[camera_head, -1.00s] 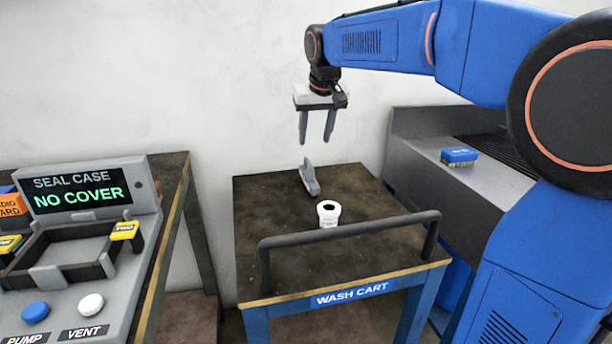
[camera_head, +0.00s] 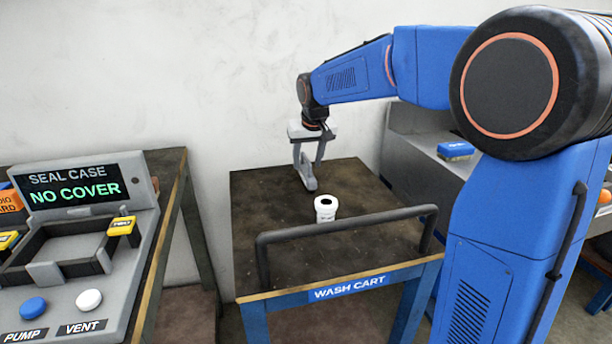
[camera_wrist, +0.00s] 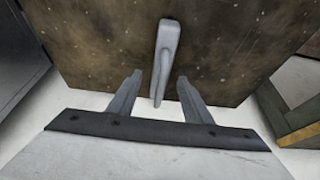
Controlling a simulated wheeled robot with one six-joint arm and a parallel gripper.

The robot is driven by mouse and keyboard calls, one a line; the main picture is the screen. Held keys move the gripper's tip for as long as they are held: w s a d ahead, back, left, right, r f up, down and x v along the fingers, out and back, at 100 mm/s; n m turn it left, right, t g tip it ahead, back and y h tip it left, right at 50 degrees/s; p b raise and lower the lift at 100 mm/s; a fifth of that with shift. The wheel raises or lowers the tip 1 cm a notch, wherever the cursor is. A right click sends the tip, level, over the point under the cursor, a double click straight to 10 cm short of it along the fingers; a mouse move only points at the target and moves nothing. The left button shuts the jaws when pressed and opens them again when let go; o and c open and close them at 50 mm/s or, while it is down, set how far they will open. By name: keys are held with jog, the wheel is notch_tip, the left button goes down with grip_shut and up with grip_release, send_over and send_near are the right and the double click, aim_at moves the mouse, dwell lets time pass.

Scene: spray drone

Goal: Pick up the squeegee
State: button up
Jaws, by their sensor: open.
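My gripper (camera_head: 309,165) is over the back of the cart, fingers pointing down, just at the squeegee. In the wrist view my gripper (camera_wrist: 157,85) is open, with a gap on each side of the squeegee. I cannot tell how far the fingertips are above it.
A black rail (camera_head: 345,226) runs along the cart's front. A seal case console (camera_head: 75,230) stands left. A blue brush (camera_head: 455,151) lies on the grey unit at right.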

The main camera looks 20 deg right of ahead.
aim_at(306, 170)
jog(key=x, duration=0.4)
jog(key=shift+s+a+f, duration=0.1)
jog(key=shift+s+f, duration=0.05)
jog(key=shift+f, duration=0.3)
grip_shut()
jog(key=shift+r, duration=0.1)
